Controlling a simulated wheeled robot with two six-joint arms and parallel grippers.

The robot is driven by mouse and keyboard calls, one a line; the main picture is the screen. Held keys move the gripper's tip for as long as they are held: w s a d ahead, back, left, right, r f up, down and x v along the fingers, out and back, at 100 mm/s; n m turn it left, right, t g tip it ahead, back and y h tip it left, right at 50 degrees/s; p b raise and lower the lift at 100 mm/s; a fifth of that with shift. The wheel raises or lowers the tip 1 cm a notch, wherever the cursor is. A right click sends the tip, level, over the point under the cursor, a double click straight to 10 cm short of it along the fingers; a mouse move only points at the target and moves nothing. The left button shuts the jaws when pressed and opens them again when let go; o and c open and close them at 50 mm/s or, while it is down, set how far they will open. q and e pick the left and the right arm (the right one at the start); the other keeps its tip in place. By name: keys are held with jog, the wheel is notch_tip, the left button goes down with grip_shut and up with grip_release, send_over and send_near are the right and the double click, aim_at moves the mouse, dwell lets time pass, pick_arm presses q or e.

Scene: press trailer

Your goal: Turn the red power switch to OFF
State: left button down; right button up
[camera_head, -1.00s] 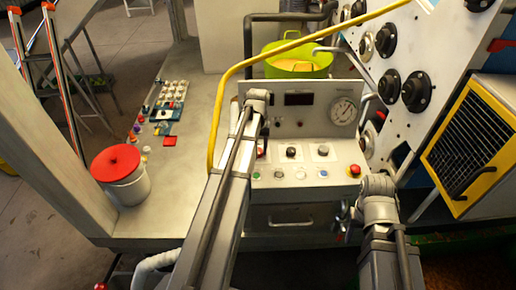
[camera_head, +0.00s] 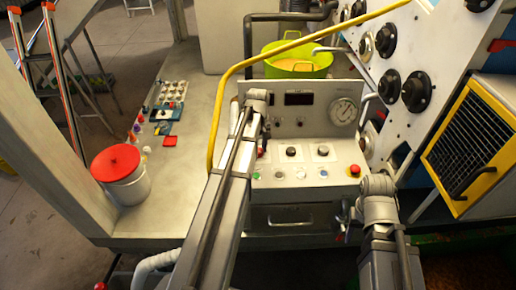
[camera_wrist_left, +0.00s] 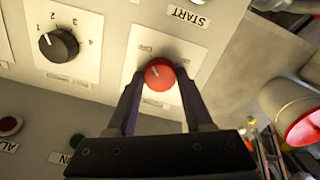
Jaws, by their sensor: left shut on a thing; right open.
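The red power switch (camera_wrist_left: 159,75) is a round red knob on a white plate of the control panel (camera_head: 325,178). In the left wrist view, a pale mark on it points to the upper left, toward one of two small labels too blurred to read surely. My left gripper (camera_wrist_left: 160,84) is shut on the knob, one finger on each side. In the head view my left arm covers most of the switch; only a bit of red shows by the left gripper (camera_head: 262,150). My right gripper (camera_head: 345,222) is open and empty, low in front of the panel's right side.
A black dial (camera_wrist_left: 58,45) sits beside the switch. The panel has a gauge (camera_head: 343,112), several buttons and a red emergency button (camera_head: 354,170). A yellow rail (camera_head: 222,110) arches over the panel. A red-lidded bucket (camera_head: 120,175) stands on the left bench.

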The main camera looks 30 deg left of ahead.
dwell(0.4)
pick_arm(q)
jog(key=shift+c, duration=1.5)
grip_release()
jog(key=shift+r, duration=0.1)
notch_tip(320, 180, up, 8)
jog(key=p, duration=0.8)
jog(key=shift+f, duration=0.2)
